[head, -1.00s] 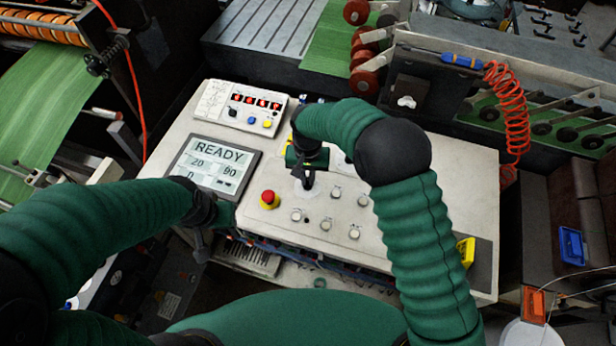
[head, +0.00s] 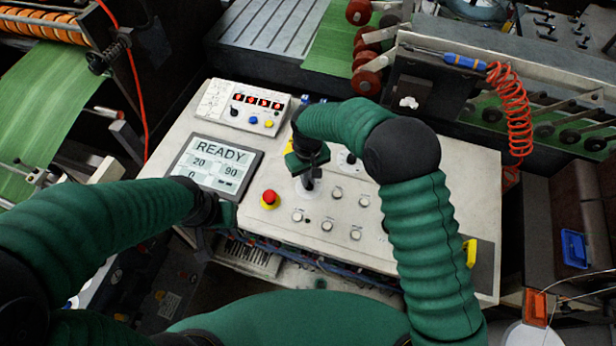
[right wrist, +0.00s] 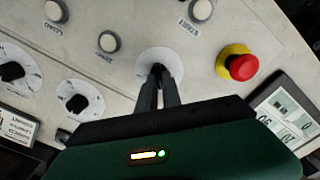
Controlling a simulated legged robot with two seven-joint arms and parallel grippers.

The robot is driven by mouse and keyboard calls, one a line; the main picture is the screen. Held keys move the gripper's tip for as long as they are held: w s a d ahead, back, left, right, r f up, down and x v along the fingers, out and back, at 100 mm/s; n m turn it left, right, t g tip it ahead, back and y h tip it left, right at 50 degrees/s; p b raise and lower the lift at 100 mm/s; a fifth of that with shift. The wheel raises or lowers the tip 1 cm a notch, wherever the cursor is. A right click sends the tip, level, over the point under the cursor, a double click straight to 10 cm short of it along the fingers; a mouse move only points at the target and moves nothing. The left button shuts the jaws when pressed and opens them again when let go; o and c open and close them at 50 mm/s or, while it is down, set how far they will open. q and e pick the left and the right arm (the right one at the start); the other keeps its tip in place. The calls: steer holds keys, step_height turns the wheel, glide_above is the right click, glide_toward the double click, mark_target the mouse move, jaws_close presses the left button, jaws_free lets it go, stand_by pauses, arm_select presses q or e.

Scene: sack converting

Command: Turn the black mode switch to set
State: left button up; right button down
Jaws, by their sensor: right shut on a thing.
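The black mode switch (right wrist: 157,69) sits on a round white dial plate (right wrist: 175,62) on the pale console, in the right wrist view. My right gripper (right wrist: 158,80) is over it, with its two dark fingers closed on the knob. The fingers hide most of the knob, and I cannot read which mark it points to. In the head view my right gripper (head: 309,184) reaches down onto the middle of the console. My left gripper (head: 208,214) is by the console's front left edge, away from the switch; its fingers are not clear.
A red emergency button (head: 269,197) on a yellow base is left of the switch. A screen (head: 212,165) reads READY. Several white push buttons (head: 327,226) are close by on the right. Two other black knobs (right wrist: 80,101) stand near the gripper in the wrist view.

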steer(key=shift+w+a+r, duration=0.1)
steer(key=shift+w+r, duration=0.05)
steer(key=shift+w, duration=0.05)
steer(key=c, duration=1.5)
jaws_free()
steer(key=shift+s, duration=0.1)
step_height(320, 180, up, 17)
steer(key=shift+f+b, duration=0.2)
steer(key=shift+b, duration=1.05)
